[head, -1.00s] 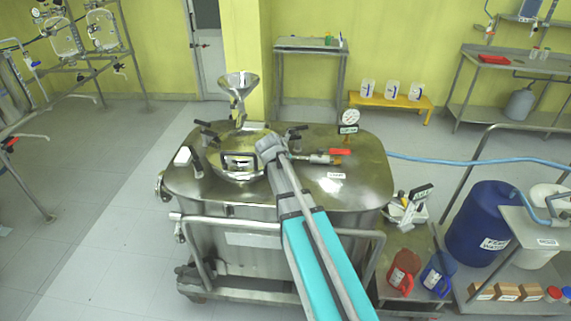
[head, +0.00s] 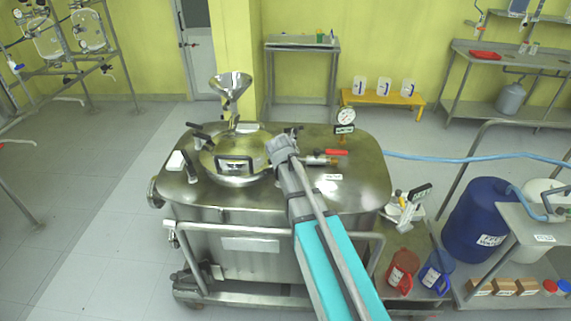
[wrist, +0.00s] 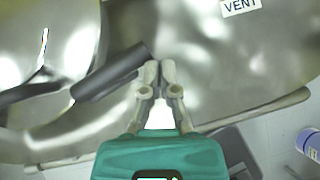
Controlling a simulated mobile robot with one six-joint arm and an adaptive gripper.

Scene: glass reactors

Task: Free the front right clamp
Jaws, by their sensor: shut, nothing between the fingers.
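The steel vessel (head: 345,185) has a round lid (head: 215,165) with black-handled clamps around it. The back left clamp (head: 200,134), front left clamp (head: 190,170) and back right clamp (head: 291,131) show in the head view. My arm covers the front right side of the lid there. In the wrist view a dark cylindrical handle (wrist: 108,74), apparently the front right clamp's, slants up toward my fingertips. My gripper (wrist: 160,66) is shut and empty, its tips just right of the handle's upper end. I cannot tell whether they touch it.
A lid handle (head: 236,164) stands left of my gripper. A steel funnel (head: 231,86), a pressure gauge (head: 345,115) and a red-handled valve (head: 337,152) rise from the vessel top. A "VENT" label (wrist: 240,5) lies on bare metal. A rail (head: 215,229) runs along the front.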

